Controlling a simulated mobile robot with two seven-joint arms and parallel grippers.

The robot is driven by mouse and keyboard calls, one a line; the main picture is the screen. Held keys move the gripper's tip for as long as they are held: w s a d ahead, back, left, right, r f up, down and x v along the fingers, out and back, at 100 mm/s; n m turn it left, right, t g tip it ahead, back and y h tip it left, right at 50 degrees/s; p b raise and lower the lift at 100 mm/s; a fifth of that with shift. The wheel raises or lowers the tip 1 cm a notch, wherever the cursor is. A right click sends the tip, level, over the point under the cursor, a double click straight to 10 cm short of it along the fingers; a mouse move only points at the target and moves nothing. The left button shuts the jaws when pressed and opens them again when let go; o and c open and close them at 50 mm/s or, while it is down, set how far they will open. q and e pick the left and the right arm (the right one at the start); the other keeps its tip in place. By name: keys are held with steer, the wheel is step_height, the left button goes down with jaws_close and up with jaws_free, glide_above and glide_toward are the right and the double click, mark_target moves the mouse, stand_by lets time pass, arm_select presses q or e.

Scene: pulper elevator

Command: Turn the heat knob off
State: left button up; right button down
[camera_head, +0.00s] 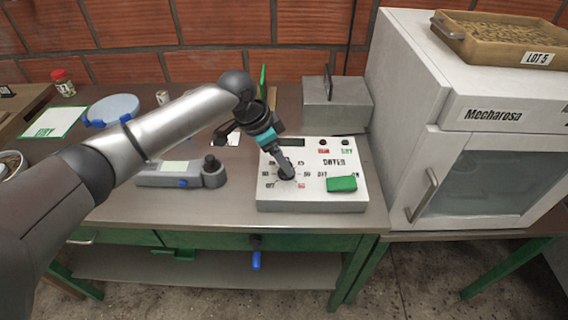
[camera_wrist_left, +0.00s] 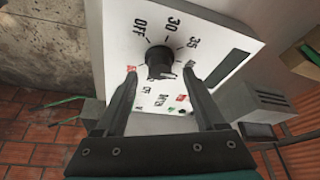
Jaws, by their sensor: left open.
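The white dryer control box (camera_head: 310,203) stands on the bench in the head view, with a dial printed on its top left. The black heat knob (camera_wrist_left: 158,62) shows in the wrist view, ringed by marks including OFF, 30 and 35. Its pointer direction is not clear. My left gripper (camera_head: 285,172) reaches down over the dial and mostly hides the knob in the head view. In the wrist view its two fingers (camera_wrist_left: 160,72) are open, with the knob between or just beyond their tips; contact cannot be told. My right gripper is not in view.
A green rocker switch (camera_head: 342,184) sits on the box to the right of the dial. A grey metal box (camera_head: 335,108) stands behind, a grey handheld device (camera_head: 180,175) to the left. The white Mecharosa cabinet (camera_head: 400,110) rises close on the right.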

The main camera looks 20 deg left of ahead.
arm_select(q)
steer(key=shift+x, duration=0.95)
steer(key=shift+c, duration=0.2)
steer(key=shift+r, duration=0.1)
jaws_close()
